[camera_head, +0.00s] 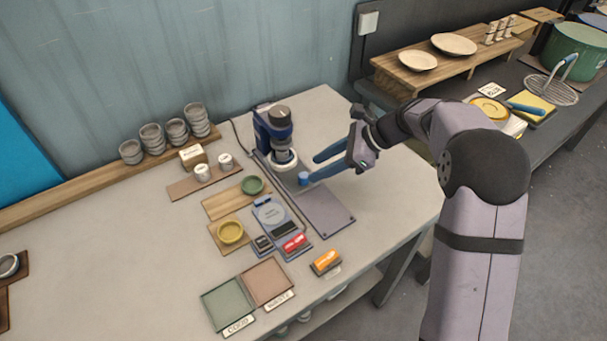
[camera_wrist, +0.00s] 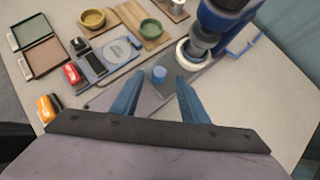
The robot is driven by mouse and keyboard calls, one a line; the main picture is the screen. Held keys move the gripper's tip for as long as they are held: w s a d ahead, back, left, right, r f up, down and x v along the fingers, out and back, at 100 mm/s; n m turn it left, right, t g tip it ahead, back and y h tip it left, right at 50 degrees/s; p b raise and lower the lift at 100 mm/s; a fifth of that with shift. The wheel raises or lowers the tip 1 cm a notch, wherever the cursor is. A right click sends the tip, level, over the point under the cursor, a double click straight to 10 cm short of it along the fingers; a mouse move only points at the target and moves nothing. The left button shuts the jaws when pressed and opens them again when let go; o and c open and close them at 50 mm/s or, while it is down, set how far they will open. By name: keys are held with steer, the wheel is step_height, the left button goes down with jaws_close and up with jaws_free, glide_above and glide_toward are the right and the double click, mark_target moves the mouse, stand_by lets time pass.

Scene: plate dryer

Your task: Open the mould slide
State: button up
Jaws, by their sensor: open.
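A blue press machine (camera_head: 275,124) stands on the table, with a white ring-shaped mould (camera_head: 284,160) under its head. A small blue knob (camera_head: 304,178) stands on the grey base plate (camera_head: 325,208) in front of the mould. In the wrist view the blue knob (camera_wrist: 159,73) lies ahead of the fingertips, a little left of the middle of the gap. My gripper (camera_head: 316,166) is open, its blue fingers apart and empty, at the right of the press. The mould (camera_wrist: 196,52) is beyond the fingers. I cannot tell the exact gap between fingertips and knob.
A scale (camera_head: 270,212), a green bowl (camera_head: 252,185) and a yellow bowl (camera_head: 231,232) stand left of the base plate. Red (camera_head: 294,243) and orange (camera_head: 325,261) blocks are nearer the front. Grey cups line the back left shelf. The table right of the plate is clear.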

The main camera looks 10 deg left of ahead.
mark_target(305, 175)
steer(key=shift+p+x, duration=0.6)
steer(key=shift+x, duration=2.7)
steer(key=shift+d, duration=0.1)
jaws_close()
